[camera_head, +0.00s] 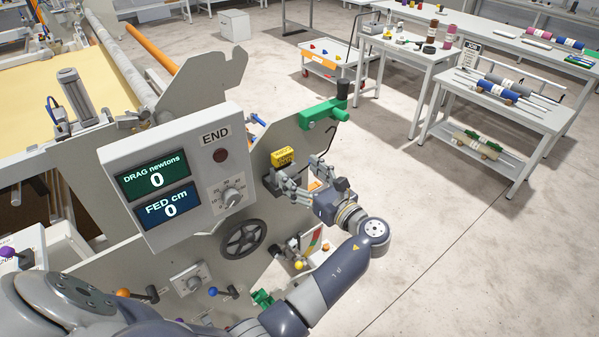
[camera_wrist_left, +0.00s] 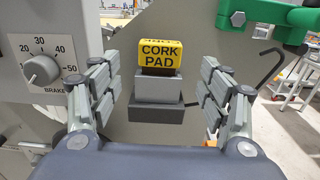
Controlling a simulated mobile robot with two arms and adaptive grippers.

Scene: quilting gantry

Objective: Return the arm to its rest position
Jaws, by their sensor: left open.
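My left gripper (camera_head: 300,176) is open and empty in the head view, at the right side of the machine's end plate. In the left wrist view its fingers (camera_wrist_left: 161,78) stand apart on either side of the view. A yellow block marked CORK PAD (camera_wrist_left: 160,57) shows between them, beyond the fingertips. The block sits on a grey stepped holder (camera_wrist_left: 156,116). In the head view the cork pad (camera_head: 283,157) is just left of the fingers. No finger is seen gripping it. My right gripper is not in view.
The control box (camera_head: 205,140) reads DRAG 0 and FED 0. A green clamp (camera_head: 322,114) juts out above the gripper, with a thin dark hook (camera_wrist_left: 268,68) near the right finger. A handwheel (camera_head: 244,238) is below. Open floor (camera_head: 440,260) lies to the right, before the tables.

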